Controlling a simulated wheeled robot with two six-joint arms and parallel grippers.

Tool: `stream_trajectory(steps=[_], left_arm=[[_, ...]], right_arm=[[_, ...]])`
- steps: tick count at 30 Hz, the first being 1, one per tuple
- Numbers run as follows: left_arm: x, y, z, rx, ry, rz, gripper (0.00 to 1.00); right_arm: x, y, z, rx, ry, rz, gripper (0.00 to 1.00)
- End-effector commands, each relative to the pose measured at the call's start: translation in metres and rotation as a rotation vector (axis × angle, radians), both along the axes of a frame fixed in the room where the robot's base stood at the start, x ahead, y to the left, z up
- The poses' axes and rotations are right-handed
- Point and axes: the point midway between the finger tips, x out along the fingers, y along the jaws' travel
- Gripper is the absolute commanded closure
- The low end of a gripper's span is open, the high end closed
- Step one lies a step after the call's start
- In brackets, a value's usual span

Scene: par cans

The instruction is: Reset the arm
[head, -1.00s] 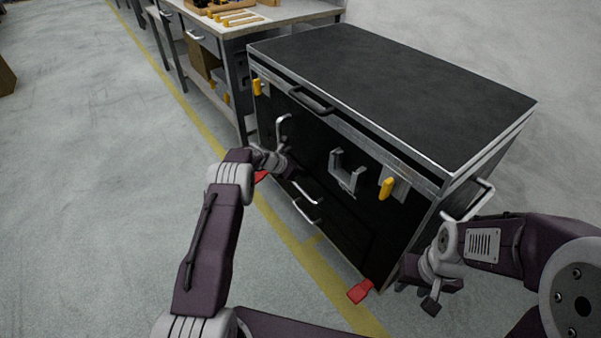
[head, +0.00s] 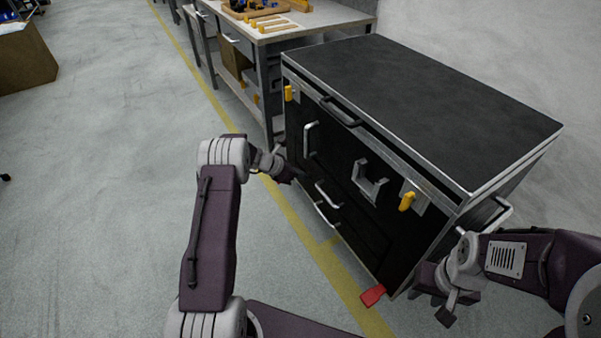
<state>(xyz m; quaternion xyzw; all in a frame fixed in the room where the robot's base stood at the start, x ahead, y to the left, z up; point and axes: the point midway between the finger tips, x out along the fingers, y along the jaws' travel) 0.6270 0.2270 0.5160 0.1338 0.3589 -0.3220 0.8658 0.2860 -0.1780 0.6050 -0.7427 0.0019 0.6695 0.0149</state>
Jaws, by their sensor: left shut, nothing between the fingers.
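My left arm reaches in from the left, and its gripper (head: 293,175) is shut and empty. It is dark against the front of the black case and small, beside and below the upright silver handle (head: 309,140); I cannot tell the gap to the case. My right gripper (head: 440,298) hangs low by the near right corner of the case, pointing down. Its fingers are dark and foreshortened, so I cannot tell its opening.
The large black case (head: 430,100) has yellow latches (head: 407,201), silver handles and a red foot pedal (head: 373,295). A workbench (head: 300,22) with yellow tools stands behind it. A yellow floor line (head: 285,210) runs past the case's front.

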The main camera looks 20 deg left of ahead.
Motion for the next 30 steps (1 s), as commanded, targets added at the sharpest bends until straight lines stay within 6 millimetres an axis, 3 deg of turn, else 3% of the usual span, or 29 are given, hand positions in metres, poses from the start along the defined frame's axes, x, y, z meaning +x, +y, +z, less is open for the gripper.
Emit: stream_trajectory(steps=[8, 11, 14, 15, 17, 21, 24, 30], left_arm=[[0.001, -0.006, 0.001, 0.001, -0.003, -0.011, 1.00], [0.015, -0.021, 0.036, 0.020, -0.062, -0.043, 1.00], [0.017, -0.055, 0.100, 0.053, -0.138, -0.118, 1.00], [0.004, -0.073, 0.120, 0.086, -0.149, -0.174, 1.00], [-0.024, -0.094, 0.140, 0.165, -0.155, -0.279, 1.00], [-0.120, -0.119, 0.156, 0.452, -0.192, -0.659, 1.00], [-0.192, -0.114, 0.148, 0.667, -0.225, -0.987, 1.00], [-0.300, -0.078, 0.114, 0.946, -0.275, -1.615, 1.00]], right_arm=[[0.000, 0.000, -0.001, 0.000, 0.000, 0.000, 0.62], [0.000, 0.000, 0.000, 0.000, 0.000, 0.000, 0.62], [0.000, 0.000, 0.000, 0.000, 0.000, 0.000, 0.62], [0.000, 0.000, 0.000, 0.000, 0.000, 0.000, 0.62], [0.000, 0.000, -0.001, 0.000, 0.000, 0.000, 0.62], [0.000, 0.000, -0.001, 0.000, 0.000, 0.000, 0.62], [0.000, 0.000, -0.001, 0.000, 0.000, 0.000, 0.62], [0.000, 0.000, -0.001, 0.000, 0.000, 0.000, 0.62]])
